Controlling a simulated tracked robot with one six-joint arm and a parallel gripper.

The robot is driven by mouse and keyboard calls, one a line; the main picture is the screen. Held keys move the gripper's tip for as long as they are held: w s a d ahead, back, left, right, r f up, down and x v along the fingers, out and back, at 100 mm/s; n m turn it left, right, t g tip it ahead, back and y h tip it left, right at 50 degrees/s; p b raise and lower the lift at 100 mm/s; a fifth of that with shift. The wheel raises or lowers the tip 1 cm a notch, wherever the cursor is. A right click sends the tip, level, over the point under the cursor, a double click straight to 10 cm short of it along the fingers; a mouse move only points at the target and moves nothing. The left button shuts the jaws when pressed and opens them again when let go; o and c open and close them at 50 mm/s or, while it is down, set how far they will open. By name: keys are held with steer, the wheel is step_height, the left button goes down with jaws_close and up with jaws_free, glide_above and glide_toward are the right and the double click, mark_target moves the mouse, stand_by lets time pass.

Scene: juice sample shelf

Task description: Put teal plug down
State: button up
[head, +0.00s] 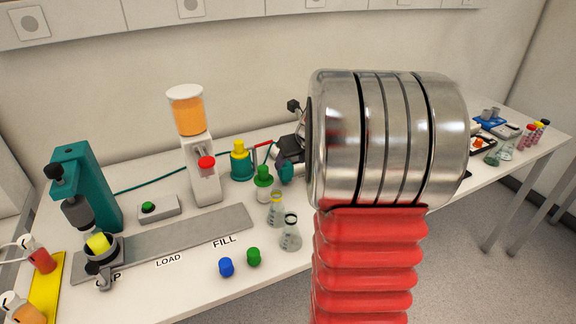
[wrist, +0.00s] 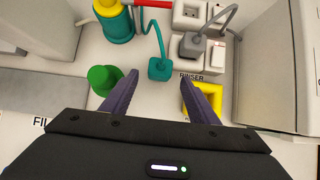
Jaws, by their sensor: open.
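The teal plug (wrist: 159,69) is a small block on a teal cord in the wrist view, just beyond and between my fingertips. It also shows in the head view (head: 286,174), below the dark jaws. My gripper (wrist: 160,79) is open, with a gap on both sides of the plug. I cannot tell whether the plug's underside touches the table. In the head view my arm hides much of the gripper and the area behind it.
A green-capped bottle (wrist: 104,79) stands close to my left finger. A teal container with a yellow top (wrist: 117,24) is behind it. A grey plug (wrist: 192,45) is near the white socket box (wrist: 189,12). A yellow piece (wrist: 188,98) lies by the RINSER label, partly under my right finger.

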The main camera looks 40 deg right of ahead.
steer(key=v, duration=0.5)
steer(key=shift+s+r, duration=0.15)
steer(key=shift+r, duration=0.1)
steer(key=shift+a, duration=0.2)
stand_by(0.3)
steer(key=s+a+r+n+y, duration=0.1)
steer(key=s+a+r+n, duration=0.1)
steer(key=a+n, duration=0.8)
steer(key=s+a+r+n, duration=0.1)
steer(key=s+a+n, duration=0.2)
steer(key=a+n, duration=0.75)
steer(key=s+a+f+n+g, duration=0.1)
steer(key=s+a+f+n, duration=0.1)
steer(key=s+a+n, duration=1)
steer(key=a+n, duration=0.2)
steer(key=n, duration=0.4)
steer(key=shift+s+a+n+y, duration=0.3)
steer(key=shift+n+y, duration=0.05)
steer(key=shift+y, duration=0.05)
